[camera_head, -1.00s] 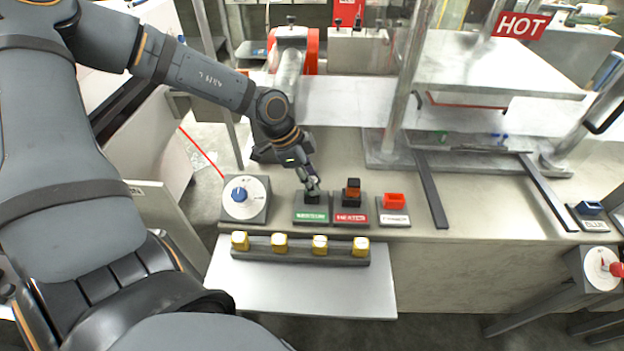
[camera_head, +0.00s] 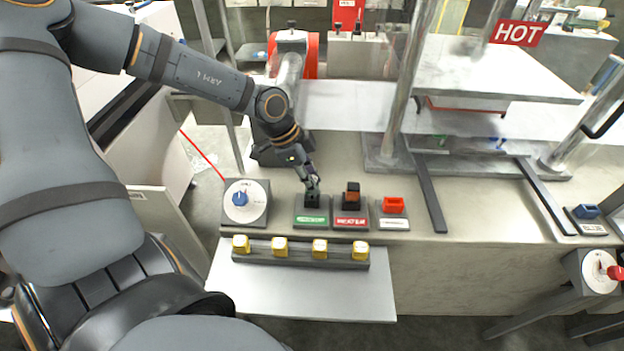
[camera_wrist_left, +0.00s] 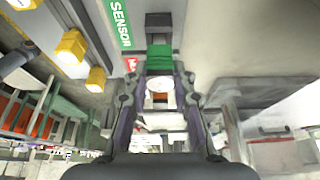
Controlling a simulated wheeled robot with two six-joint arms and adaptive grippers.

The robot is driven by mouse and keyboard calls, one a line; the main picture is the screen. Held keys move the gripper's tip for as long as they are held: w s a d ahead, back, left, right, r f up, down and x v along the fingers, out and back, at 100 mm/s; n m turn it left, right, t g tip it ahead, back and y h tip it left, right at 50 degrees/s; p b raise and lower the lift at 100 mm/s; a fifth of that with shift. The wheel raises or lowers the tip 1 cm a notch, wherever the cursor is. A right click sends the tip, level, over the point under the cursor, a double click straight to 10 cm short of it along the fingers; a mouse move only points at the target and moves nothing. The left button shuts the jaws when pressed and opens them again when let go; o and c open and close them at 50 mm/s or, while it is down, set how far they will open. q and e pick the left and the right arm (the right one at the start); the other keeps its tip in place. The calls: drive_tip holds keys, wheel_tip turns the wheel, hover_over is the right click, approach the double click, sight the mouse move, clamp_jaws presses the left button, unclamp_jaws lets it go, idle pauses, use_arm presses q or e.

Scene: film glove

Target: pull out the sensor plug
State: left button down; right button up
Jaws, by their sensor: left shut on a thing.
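The sensor plug is a green block (camera_wrist_left: 159,58) between the fingertips of my left gripper (camera_wrist_left: 159,76) in the wrist view. In the head view, my left gripper (camera_head: 312,186) points down over the dark sensor socket (camera_head: 312,201), and its fingers mostly hide the plug. The gripper is shut on the plug. The socket stands on a grey base with a green label (camera_head: 312,219); the label reads SENSOR in the wrist view (camera_wrist_left: 120,20). I cannot tell how far the plug sits in the socket. My right gripper is not in view.
A blue-knobbed dial (camera_head: 240,199) is on the left. A rail with several yellow blocks (camera_head: 280,246) lies in front. The hot press (camera_head: 480,75) stands at the back right.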

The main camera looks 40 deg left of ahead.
use_arm(q)
drive_tip(key=shift+r+p, duration=0.95)
drive_tip(key=shift+r, duration=0.8)
drive_tip(key=shift+r, duration=0.1)
drive_tip(key=shift+r+p, duration=0.6)
drive_tip(key=shift+r, duration=0.85)
drive_tip(key=shift+f, duration=0.1)
